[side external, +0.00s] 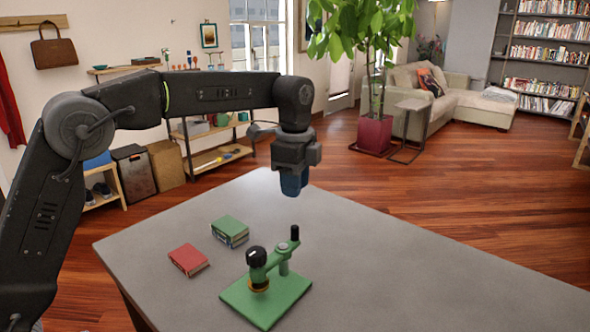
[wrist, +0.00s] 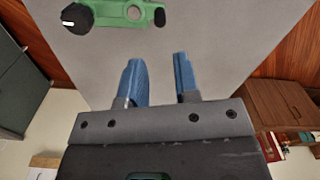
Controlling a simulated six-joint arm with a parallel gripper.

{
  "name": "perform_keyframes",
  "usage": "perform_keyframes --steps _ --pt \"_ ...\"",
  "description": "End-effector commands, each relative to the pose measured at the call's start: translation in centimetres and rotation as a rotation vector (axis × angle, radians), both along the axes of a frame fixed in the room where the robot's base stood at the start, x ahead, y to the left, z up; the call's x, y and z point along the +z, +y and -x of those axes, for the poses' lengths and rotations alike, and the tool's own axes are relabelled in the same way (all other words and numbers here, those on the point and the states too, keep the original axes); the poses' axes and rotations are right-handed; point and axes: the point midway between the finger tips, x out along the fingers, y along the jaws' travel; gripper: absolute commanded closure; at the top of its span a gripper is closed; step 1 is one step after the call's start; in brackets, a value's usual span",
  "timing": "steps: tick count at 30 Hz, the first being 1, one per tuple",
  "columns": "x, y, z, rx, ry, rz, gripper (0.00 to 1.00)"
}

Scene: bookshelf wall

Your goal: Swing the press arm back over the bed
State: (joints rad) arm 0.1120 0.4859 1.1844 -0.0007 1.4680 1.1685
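A small green press stands on the grey table, with a flat green bed plate (side external: 285,303). Its green press arm (side external: 268,263) sits on a short post and carries a black knob (side external: 256,256) at the left end, with a brass ring below. A black upright handle (side external: 295,236) is at the other end. From this angle the knob end appears above the plate's left part. The wrist view shows the press arm (wrist: 112,14) at the top edge, partly cut off. My gripper (side external: 293,185) is above and behind the press, apart from it. Its blue fingers (wrist: 158,80) are open and empty.
A green book (side external: 230,230) and a red book (side external: 188,260) lie on the table (side external: 420,270) left of the press. The table's right side is clear. Shelves, a plant and a sofa stand well beyond the table.

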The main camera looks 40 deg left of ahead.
Motion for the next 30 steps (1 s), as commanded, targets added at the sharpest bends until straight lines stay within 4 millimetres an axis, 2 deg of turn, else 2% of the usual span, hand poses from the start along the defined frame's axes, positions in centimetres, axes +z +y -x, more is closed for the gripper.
perform_keyframes --steps 3,7,23,26,30 --pt "1.7 0.0 -0.1 0.000 -0.002 0.000 0.71" --pt "2.6 0.0 0.0 -0.001 0.000 0.000 0.71" --pt "3.0 0.0 0.2 0.006 -0.002 0.000 0.71" --pt "3.7 0.4 1.1 0.051 -0.022 0.003 0.71" --pt "5.4 1.4 4.5 0.207 -0.083 0.017 0.71"
